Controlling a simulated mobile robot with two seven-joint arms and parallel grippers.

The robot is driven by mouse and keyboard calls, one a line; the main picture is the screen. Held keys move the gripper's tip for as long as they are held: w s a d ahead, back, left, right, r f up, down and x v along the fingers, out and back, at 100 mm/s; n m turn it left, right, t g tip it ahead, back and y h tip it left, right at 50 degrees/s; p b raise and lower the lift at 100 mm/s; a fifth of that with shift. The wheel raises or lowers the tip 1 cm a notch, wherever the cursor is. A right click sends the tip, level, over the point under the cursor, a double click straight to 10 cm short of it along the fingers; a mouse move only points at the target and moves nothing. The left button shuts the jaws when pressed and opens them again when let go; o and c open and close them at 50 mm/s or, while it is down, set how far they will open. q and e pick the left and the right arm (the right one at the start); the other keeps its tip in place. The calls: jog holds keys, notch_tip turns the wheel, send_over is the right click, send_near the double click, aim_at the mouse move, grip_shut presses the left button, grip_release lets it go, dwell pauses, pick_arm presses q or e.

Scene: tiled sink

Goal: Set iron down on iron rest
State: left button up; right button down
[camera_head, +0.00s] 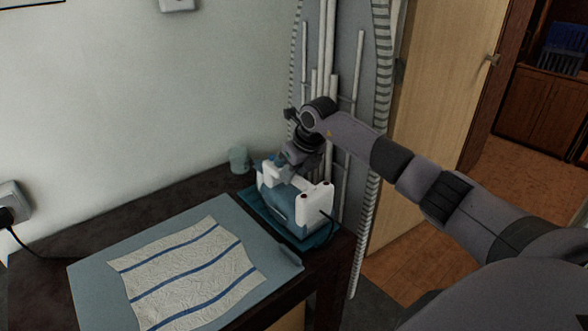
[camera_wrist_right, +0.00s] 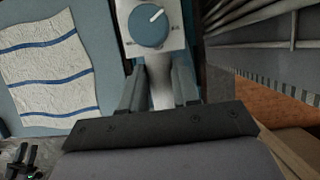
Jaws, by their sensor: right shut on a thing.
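The white and blue iron (camera_head: 314,206) is at the right end of the dark table, on or just above the teal iron rest (camera_head: 262,221). I cannot tell whether it bears fully on the rest. My right gripper (camera_head: 292,168) comes down from above and is shut on the iron's white handle. In the right wrist view the handle (camera_wrist_right: 161,88) lies between the two fingers, with the iron's blue dial (camera_wrist_right: 148,26) beyond them. The iron hides much of the rest.
A blue-grey board (camera_head: 90,276) with a striped cloth (camera_head: 185,272) lies left of the rest. A clear cup (camera_head: 239,159) stands behind, near the wall. An upright ironing board (camera_head: 350,60) leans close behind the iron. A wooden door (camera_head: 440,80) is at right.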

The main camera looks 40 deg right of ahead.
jog(key=shift+w+r, duration=0.15)
jog(key=shift+r, duration=0.1)
jog(key=shift+f, duration=0.4)
dwell(0.5)
jog(key=c, duration=0.8)
grip_release()
jog(key=shift+o, duration=0.2)
jog(key=shift+s+f, duration=0.25)
jog(key=shift+f, duration=0.2)
jog(key=v, duration=0.7)
jog(key=shift+r+b, duration=0.3)
jog(key=shift+r, duration=0.1)
jog(key=shift+w, duration=0.1)
